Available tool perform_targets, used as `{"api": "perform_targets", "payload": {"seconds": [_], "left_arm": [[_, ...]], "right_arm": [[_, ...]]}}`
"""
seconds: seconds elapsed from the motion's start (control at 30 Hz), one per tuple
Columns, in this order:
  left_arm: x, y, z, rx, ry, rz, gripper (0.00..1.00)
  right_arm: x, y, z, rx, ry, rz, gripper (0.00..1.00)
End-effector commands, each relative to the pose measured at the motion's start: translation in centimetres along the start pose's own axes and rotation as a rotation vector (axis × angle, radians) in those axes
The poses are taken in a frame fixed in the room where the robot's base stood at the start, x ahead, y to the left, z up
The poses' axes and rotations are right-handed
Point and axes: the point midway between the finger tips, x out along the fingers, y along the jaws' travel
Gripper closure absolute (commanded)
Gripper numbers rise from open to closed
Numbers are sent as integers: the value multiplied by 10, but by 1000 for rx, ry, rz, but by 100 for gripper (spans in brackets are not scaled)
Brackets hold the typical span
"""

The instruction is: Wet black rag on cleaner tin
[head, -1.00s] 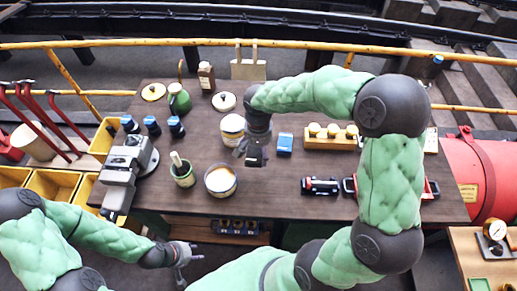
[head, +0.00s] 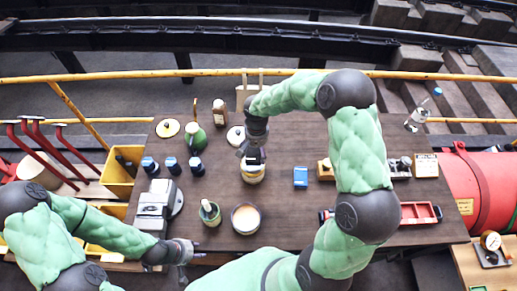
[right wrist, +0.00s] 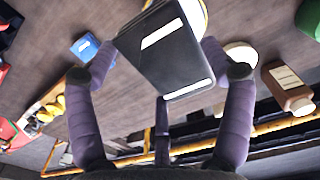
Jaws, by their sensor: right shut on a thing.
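My right gripper (head: 253,151) is shut on the black rag (right wrist: 168,48), a dark flat piece with white stripes. In the head view, the gripper and rag are right over or at the back of a cream tin (head: 252,174). The tin's pale rim shows behind the rag in the right wrist view (right wrist: 203,12). The rag hides most of the tin there, and I cannot tell whether they touch. A second, open tin (head: 246,218) with pale contents stands nearer me. My left gripper (head: 188,256) is open and empty off the table's front left.
A green bottle (head: 195,138), a brown bottle (head: 220,112) and a white lid (head: 236,136) stand behind. A blue box (head: 300,177) is right of the tin. Several blue-capped jars (head: 172,165) and a green pot (head: 210,213) are left. A red tray (head: 420,213) is right.

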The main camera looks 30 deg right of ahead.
Motion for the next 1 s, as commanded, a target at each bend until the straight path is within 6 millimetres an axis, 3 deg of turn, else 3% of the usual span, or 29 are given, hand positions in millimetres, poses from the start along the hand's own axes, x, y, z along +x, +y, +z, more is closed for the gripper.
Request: {"api": "perform_targets", "payload": {"seconds": [0.1, 0.37, 1.0], "left_arm": [[-9, 3, 1, 0, -1, 0, 60], [-6, 2, 1, 0, -2, 0, 60], [16, -6, 0, 0, -1, 0, 60]], "right_arm": [[-3, -1, -2, -6, -2, 0, 45], [4, -2, -3, -8, -2, 0, 45], [56, -2, -3, -8, -1, 0, 45]]}}
